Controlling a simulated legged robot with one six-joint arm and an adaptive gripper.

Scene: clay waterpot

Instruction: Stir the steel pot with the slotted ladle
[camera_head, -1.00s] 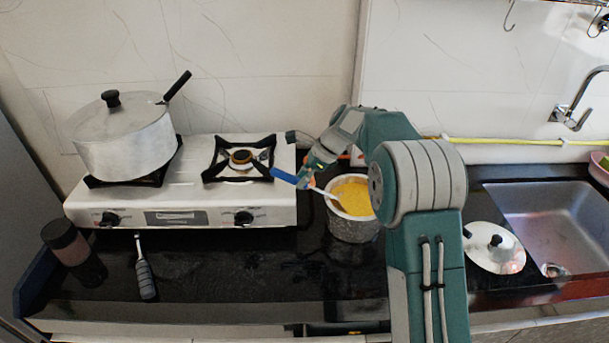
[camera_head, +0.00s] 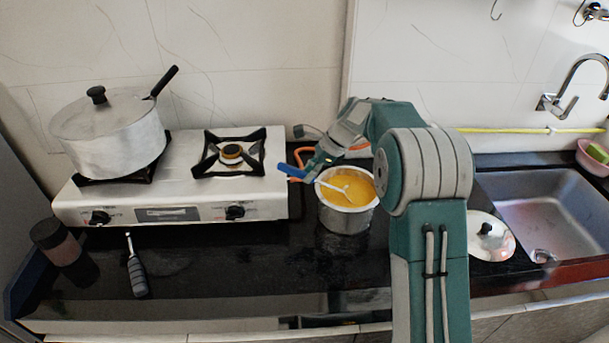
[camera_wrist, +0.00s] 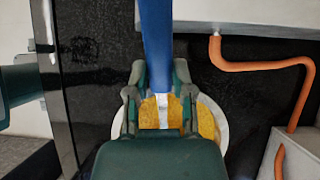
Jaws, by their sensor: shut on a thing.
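The steel pot (camera_head: 345,217) stands on the black counter right of the stove and holds a yellow-orange liquid. Its rim (camera_wrist: 222,125) and contents also show in the wrist view, partly hidden by my gripper. My gripper (camera_head: 309,174) is at the pot's upper left, shut on the slotted ladle. The ladle's blue handle (camera_head: 291,170) sticks out to the left of my gripper, and its pale shaft (camera_head: 335,188) reaches into the liquid. The handle (camera_wrist: 157,45) runs up between the fingers (camera_wrist: 160,84) in the wrist view. The ladle's slotted end is hidden in the liquid.
A white two-burner stove (camera_head: 212,207) is at the left, with a lidded pot (camera_head: 112,135) on its left burner. An orange hose (camera_wrist: 262,67) runs behind the steel pot. A lid (camera_head: 489,238) lies near the sink (camera_head: 560,205). A dark-handled tool (camera_head: 137,273) and a jar (camera_head: 58,243) are at front left.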

